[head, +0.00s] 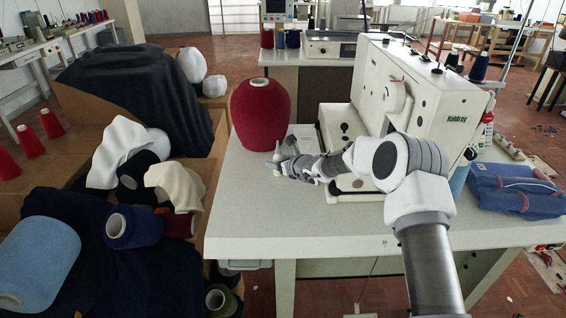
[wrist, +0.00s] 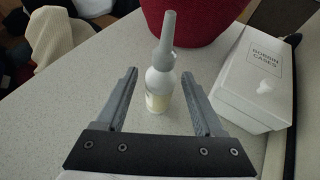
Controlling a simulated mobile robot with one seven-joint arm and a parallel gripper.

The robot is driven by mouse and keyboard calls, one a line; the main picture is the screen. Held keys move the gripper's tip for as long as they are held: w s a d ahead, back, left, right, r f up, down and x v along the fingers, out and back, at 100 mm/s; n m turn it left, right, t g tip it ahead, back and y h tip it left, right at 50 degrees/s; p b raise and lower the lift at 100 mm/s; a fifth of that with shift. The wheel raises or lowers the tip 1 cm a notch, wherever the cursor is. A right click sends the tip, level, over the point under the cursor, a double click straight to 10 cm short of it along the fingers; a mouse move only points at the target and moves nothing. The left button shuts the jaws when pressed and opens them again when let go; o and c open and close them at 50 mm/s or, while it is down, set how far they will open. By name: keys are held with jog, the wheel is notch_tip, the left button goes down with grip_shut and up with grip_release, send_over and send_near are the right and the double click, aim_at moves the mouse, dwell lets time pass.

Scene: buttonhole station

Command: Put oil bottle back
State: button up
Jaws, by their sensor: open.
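The oil bottle (wrist: 160,82) is a small white bottle with a grey pointed nozzle and a pale label. It stands upright on the white table, between and slightly beyond the fingers of my gripper (wrist: 160,105) in the wrist view. The fingers are open, with a gap on each side of the bottle. In the head view my gripper (head: 276,163) is low over the table's left part, and the bottle's pale nozzle (head: 278,153) shows by the fingers. The rest of the bottle is partly hidden there.
A large red yarn cone (head: 261,115) stands just behind the bottle. A white box marked "bobbin cases" (wrist: 259,75) is to the right. The sewing machine (head: 420,100) and blue folded cloth (head: 515,190) stand further right. The table's front left (head: 250,220) is clear.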

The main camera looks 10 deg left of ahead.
jog(key=v, duration=1.2)
jog(key=shift+r, duration=0.15)
jog(key=s+d+r+n+g, duration=0.2)
jog(key=s+r+n, duration=0.6)
jog(key=r, duration=0.1)
jog(key=s+d+r+n+g, duration=0.1)
jog(key=s+d+r+n, duration=0.2)
jog(key=s+r+n, duration=0.55)
jog(key=s+d+n+h, duration=0.9)
jog(key=s+d+n, duration=0.1)
jog(key=s+d, duration=1.2)
jog(key=shift+s+r, duration=0.3)
jog(key=shift+s, duration=0.35)
jog(key=shift+d+n, duration=0.1)
jog(key=shift+n, duration=0.15)
